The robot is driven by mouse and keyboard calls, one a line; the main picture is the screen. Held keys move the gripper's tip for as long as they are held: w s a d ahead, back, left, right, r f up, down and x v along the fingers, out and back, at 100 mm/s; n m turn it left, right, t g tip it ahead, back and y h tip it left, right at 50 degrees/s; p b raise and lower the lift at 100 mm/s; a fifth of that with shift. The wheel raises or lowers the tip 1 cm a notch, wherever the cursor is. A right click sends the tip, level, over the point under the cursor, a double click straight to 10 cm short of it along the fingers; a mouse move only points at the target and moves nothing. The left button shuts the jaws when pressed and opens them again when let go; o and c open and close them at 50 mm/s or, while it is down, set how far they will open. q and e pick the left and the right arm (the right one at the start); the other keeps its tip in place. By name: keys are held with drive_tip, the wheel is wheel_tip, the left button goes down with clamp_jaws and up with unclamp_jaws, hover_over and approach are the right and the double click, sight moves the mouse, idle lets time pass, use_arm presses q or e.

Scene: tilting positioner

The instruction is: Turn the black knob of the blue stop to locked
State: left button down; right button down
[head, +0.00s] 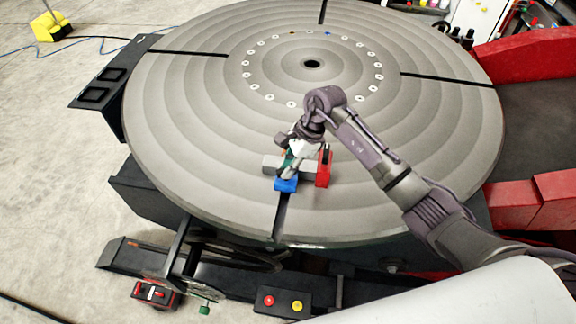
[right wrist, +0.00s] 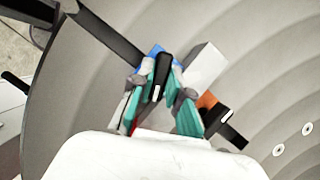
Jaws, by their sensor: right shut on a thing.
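The blue stop (head: 286,185) sits on the round grey table near its front slot. It also shows in the right wrist view (right wrist: 154,50), partly hidden behind my fingers. Its black knob (right wrist: 161,72) is a dark lever with a small white mark, between my teal fingertips. My right gripper (head: 290,170) comes down from above and is shut on this knob; it also shows in the wrist view (right wrist: 160,88). In the head view the gripper hides the knob. I cannot tell the knob's locked position from these frames. My left gripper is in neither view.
A red stop (head: 323,170) stands close to the right of the gripper. A pale grey block (head: 271,163) lies beside the blue stop. An orange piece (right wrist: 207,100) with a black lever is near the fingers. The table's (head: 190,100) far side is mostly clear.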

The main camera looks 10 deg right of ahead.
drive_tip(key=b, duration=0.1)
drive_tip(key=m+b, duration=0.1)
drive_tip(key=b, duration=0.1)
drive_tip(key=shift+d+f+m+t, duration=0.1)
drive_tip(key=shift+f+m+t, duration=0.2)
drive_tip(key=shift+r+m+t+b, duration=0.15)
drive_tip(key=shift+m+t+b, duration=0.15)
drive_tip(key=shift+m+b, duration=0.45)
drive_tip(key=shift+r+m+t+b, duration=0.15)
drive_tip(key=shift+m+t+b, duration=0.2)
drive_tip(key=shift+m, duration=0.6)
drive_tip(key=c, duration=1.1)
unclamp_jaws()
drive_tip(key=shift+s, duration=0.1)
drive_tip(key=v, duration=1.2)
drive_tip(key=shift+a, duration=0.25)
